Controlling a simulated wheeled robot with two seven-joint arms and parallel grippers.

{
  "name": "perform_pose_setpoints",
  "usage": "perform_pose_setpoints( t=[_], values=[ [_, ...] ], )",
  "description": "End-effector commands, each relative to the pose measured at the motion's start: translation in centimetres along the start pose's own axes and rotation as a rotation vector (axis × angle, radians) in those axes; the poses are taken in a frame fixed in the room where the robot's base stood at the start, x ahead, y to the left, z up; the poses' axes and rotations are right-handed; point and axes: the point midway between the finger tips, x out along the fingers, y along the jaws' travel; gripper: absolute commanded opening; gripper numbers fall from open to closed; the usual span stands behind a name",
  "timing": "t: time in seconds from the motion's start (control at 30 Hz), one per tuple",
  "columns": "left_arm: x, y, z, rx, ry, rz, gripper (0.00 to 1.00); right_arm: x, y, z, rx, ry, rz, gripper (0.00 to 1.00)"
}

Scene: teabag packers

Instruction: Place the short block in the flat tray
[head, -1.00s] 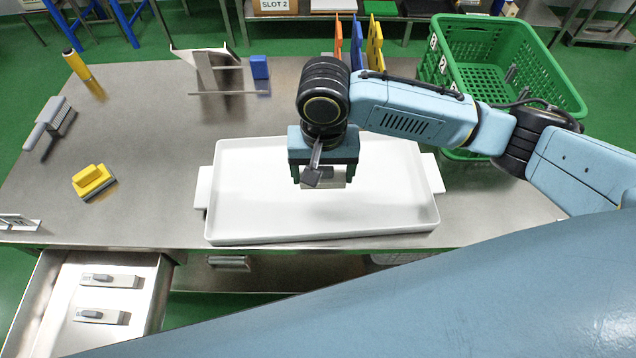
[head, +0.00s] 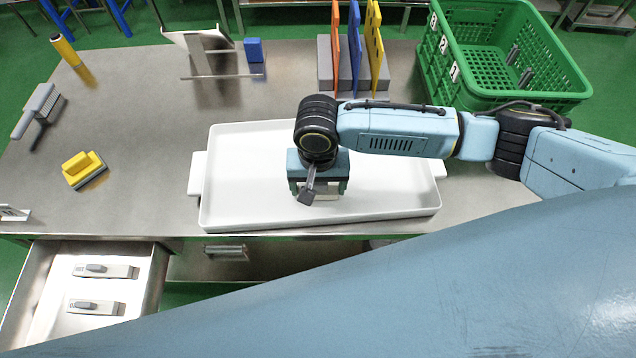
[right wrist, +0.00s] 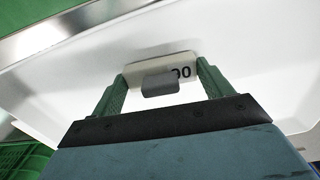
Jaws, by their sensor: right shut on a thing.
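The flat tray (head: 420,213) is wide, white and shallow, on the steel table; its white inside also fills much of the right wrist view (right wrist: 60,90). My right gripper (head: 319,198) is over the middle of the tray, pointing down. In the right wrist view, its green fingers (right wrist: 160,78) are shut on the short block (right wrist: 182,72), a small pale piece with dark digits and a grey part in front. The block is low over the tray floor; I cannot tell whether it touches. My left gripper is not in view.
An open drawer (head: 40,300) at lower left holds two pale pieces with grey knobs. A rack with coloured plates (head: 355,50) and a green crate (head: 480,85) stand behind.

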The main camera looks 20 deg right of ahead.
Motion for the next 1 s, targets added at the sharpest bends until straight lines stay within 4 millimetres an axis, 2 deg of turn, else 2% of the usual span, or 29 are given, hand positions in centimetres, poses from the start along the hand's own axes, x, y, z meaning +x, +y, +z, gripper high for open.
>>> perform_pose_setpoints(
  t=[0.1,0.13,0.3,0.53,0.63,0.77,1.0],
  values=[
    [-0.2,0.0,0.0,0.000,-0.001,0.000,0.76,0.2,0.0,0.0,0.000,-0.001,-0.001,0.55],
    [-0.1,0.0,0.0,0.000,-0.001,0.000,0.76,0.2,0.0,0.0,0.000,-0.001,-0.001,0.81],
    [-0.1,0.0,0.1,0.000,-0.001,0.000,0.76,0.2,0.0,0.0,0.000,0.000,-0.001,1.00],
    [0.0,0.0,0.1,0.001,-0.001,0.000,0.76,0.1,0.0,0.0,0.000,0.001,-0.001,1.00],
    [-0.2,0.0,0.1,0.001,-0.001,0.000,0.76,-0.8,0.0,-0.1,0.001,0.001,-0.001,1.00],
    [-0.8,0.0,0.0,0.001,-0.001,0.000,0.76,-3.1,-0.1,-0.1,0.000,0.002,-0.003,1.00],
    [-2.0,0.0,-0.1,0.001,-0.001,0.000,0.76,-8.4,-0.1,0.0,-0.001,0.001,-0.003,1.00]
  ],
)
